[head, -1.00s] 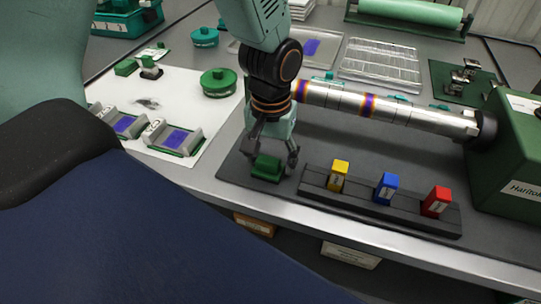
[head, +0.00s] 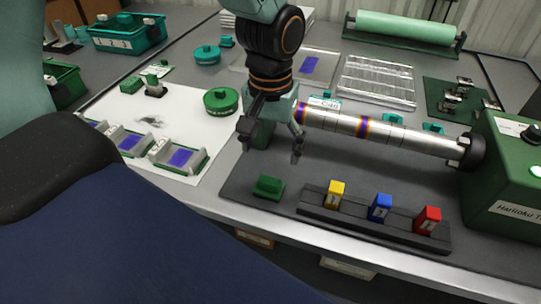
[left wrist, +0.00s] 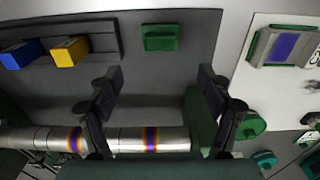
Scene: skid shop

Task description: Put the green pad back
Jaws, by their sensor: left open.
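The green pad (head: 268,187) is a small block with a raised middle. It lies on the dark mat, just left of the black rack (head: 312,199) and apart from it. In the left wrist view the pad (left wrist: 161,38) shows at the top centre. My left gripper (head: 271,151) is open and empty, above and behind the pad, with its fingers spread. In the left wrist view the gripper (left wrist: 160,78) has one finger on each side and the pad beyond the tips. My right gripper is in neither view.
The rack holds a yellow block (head: 335,194), a blue block (head: 380,207) and a red block (head: 427,220). A banded metal tube (head: 400,135) runs behind, into a green machine (head: 507,180). A white sheet (head: 125,105) with grey holders lies left. Mat around the pad is clear.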

